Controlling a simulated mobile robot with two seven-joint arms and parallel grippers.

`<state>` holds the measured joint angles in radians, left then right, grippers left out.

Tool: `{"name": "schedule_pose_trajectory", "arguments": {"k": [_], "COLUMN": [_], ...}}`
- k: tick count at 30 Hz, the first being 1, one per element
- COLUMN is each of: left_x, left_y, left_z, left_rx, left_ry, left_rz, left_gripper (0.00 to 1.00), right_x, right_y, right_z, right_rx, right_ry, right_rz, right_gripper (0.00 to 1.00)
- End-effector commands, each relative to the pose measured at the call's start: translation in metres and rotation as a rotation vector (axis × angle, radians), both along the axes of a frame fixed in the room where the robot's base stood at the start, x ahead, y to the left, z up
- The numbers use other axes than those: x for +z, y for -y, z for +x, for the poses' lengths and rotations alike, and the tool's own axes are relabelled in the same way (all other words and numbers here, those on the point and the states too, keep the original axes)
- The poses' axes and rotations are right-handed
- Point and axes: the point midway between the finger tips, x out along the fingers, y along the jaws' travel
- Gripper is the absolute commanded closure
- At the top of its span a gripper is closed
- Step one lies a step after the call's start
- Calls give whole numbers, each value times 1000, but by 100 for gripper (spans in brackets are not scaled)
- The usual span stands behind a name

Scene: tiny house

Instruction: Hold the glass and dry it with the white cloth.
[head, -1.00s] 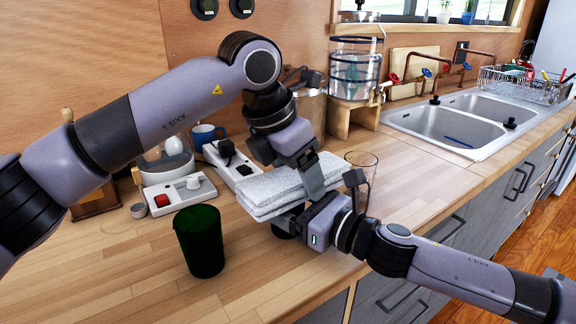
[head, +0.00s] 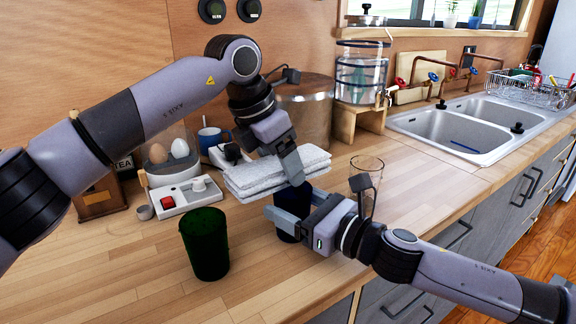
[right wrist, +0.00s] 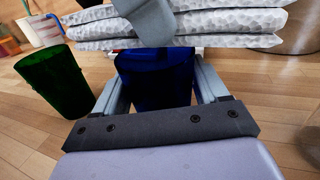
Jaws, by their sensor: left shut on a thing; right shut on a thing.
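My left gripper (head: 288,172) is shut on the folded white cloth (head: 250,178), holding it in layers. My right gripper (head: 290,212) is shut around a dark blue glass (head: 289,204). The cloth hangs just above and behind the glass; I cannot tell whether they touch. In the right wrist view, the blue glass (right wrist: 155,82) sits between the right fingers, its rim close under the cloth (right wrist: 225,28). The cloth and left finger partly hide the glass's top.
A green glass (head: 205,244) stands on the counter at front left. A clear glass (head: 366,178) stands behind the right wrist. An egg cooker (head: 170,165) and a switch box (head: 183,197) are at left. The sink (head: 440,125) is at right. The front counter is mostly clear.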

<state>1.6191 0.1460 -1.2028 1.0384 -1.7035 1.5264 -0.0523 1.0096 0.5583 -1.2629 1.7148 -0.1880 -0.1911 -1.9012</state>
Motion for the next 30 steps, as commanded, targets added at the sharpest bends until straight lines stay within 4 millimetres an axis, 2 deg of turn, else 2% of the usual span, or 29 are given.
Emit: {"name": "schedule_pose_trajectory", "arguments": {"k": [2, 3, 24, 30], "left_x": [10, 21, 75, 82], "left_y": [1, 1, 1, 1], "left_z": [0, 0, -1, -1], "left_rx": [-1, 0, -1, -2], "left_ry": [4, 7, 3, 2], "left_rz": [-1, -1, -1, -1], "left_gripper": [48, 48, 48, 48], "right_x": [0, 0, -1, -1], "right_y": [0, 0, 0, 0], "right_z": [0, 0, 0, 0], "right_rx": [0, 0, 0, 0], "right_ry": [0, 0, -1, -1], "right_rz": [-1, -1, -1, -1], "right_gripper": [64, 64, 64, 64]}}
